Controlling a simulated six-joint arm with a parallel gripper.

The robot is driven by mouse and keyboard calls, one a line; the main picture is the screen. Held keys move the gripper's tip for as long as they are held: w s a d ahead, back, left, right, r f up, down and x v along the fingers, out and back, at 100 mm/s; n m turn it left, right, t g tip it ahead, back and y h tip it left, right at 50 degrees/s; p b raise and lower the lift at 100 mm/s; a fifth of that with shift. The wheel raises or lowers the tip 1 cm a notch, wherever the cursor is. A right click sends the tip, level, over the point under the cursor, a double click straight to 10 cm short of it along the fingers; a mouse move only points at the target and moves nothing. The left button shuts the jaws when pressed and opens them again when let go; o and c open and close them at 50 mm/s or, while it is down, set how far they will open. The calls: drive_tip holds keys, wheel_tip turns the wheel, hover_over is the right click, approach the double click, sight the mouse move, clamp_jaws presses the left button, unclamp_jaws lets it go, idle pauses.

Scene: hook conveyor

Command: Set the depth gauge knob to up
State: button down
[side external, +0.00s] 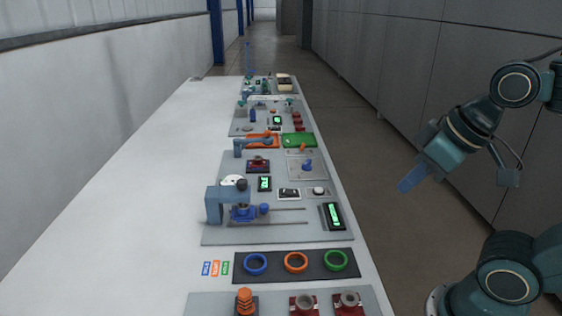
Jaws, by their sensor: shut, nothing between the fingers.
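My gripper (408,185) is at the right, raised over the floor beside the table and apart from everything on it. Its blue fingers point down and left and are shut and empty. A blue-grey measuring device (214,204) stands on a grey plate in the middle of the table. A dark display with green digits (333,216) is at the plate's right, and a smaller display (264,184) is behind. A small pale knob (318,191) sits on a panel nearby. I cannot tell which part is the depth gauge knob or its setting.
In front lies a dark tray (348,277) with blue, orange and green rings. Nearer are red fixtures (304,305) and an orange stacked part (245,301). Farther back are an orange tray (263,141) and a green tray (299,140). The table's left side is clear.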

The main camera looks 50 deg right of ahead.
drive_tip(key=c, duration=1.6)
unclamp_jaws()
drive_tip(key=o, duration=0.3)
drive_tip(key=shift+w+r, duration=0.2)
drive_tip(key=shift+o, duration=1)
drive_tip(key=w+r+g, duration=0.1)
drive_tip(key=w+r, duration=0.5)
drive_tip(key=w, duration=0.4)
drive_tip(key=w+f+g, duration=0.1)
drive_tip(key=w+g, duration=0.2)
drive_tip(key=w, duration=2)
drive_tip(key=w+a+f+g, duration=0.1)
drive_tip(key=w+f, duration=0.8)
drive_tip(key=shift+g, duration=0.3)
drive_tip(key=shift+w+f, duration=0.1)
drive_tip(key=shift+f, duration=0.1)
